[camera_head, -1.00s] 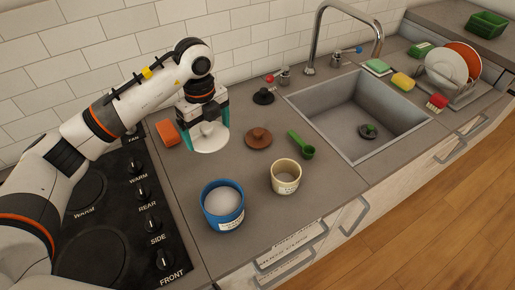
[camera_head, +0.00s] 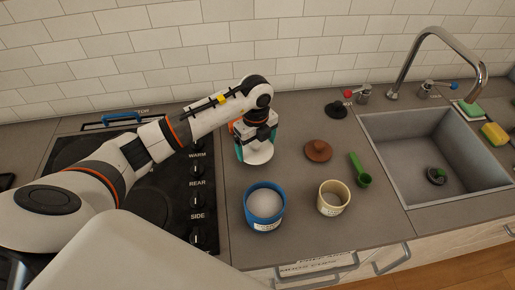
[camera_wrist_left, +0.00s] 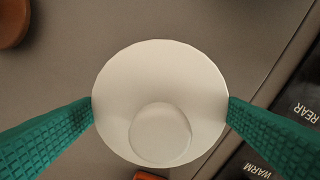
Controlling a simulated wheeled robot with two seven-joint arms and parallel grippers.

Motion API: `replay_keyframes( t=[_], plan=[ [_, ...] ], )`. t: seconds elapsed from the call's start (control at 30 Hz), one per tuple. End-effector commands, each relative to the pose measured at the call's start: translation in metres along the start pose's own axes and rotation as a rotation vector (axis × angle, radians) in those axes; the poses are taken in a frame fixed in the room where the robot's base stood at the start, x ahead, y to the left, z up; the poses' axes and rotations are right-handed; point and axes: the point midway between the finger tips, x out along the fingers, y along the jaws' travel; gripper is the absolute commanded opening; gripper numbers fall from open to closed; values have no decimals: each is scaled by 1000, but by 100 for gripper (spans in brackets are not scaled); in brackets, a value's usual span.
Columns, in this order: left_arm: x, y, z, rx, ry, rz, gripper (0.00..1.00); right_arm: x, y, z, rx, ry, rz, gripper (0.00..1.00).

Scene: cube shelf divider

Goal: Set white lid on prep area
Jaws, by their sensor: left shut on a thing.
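The white lid (camera_head: 258,156) hangs from my left gripper (camera_head: 257,143) over the grey counter, just behind the blue tub. In the left wrist view the lid (camera_wrist_left: 160,75) is a round white disc with a knob. The green fingers (camera_wrist_left: 160,112) are shut on it, one at each side of its rim. The gap between lid and counter is hard to judge. My right gripper is not in view.
A blue tub (camera_head: 248,219) and a cream pot (camera_head: 326,210) stand in front of the lid. A brown lid (camera_head: 318,151), green scoop (camera_head: 360,170) and black lid (camera_head: 336,110) lie to the right. An orange block (camera_head: 233,127) is behind. The stove (camera_head: 150,200) is left, the sink (camera_head: 405,150) right.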

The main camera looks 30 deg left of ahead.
Motion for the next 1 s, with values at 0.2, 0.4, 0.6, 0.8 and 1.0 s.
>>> replay_keyframes(
  t=[0.2, 0.4, 0.6, 0.8, 1.0],
  plan=[
    [27, -1, 0, 0, 0, -3, 56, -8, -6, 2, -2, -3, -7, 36],
    [29, 0, 0, 1, 1, -1, 56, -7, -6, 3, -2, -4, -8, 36],
    [33, 0, 0, 1, 1, -1, 94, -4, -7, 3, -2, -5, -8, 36],
    [32, 0, 0, 1, 0, -1, 100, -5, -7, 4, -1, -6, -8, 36],
    [22, 0, 0, 1, 2, 2, 100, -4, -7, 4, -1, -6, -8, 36]
  ],
)
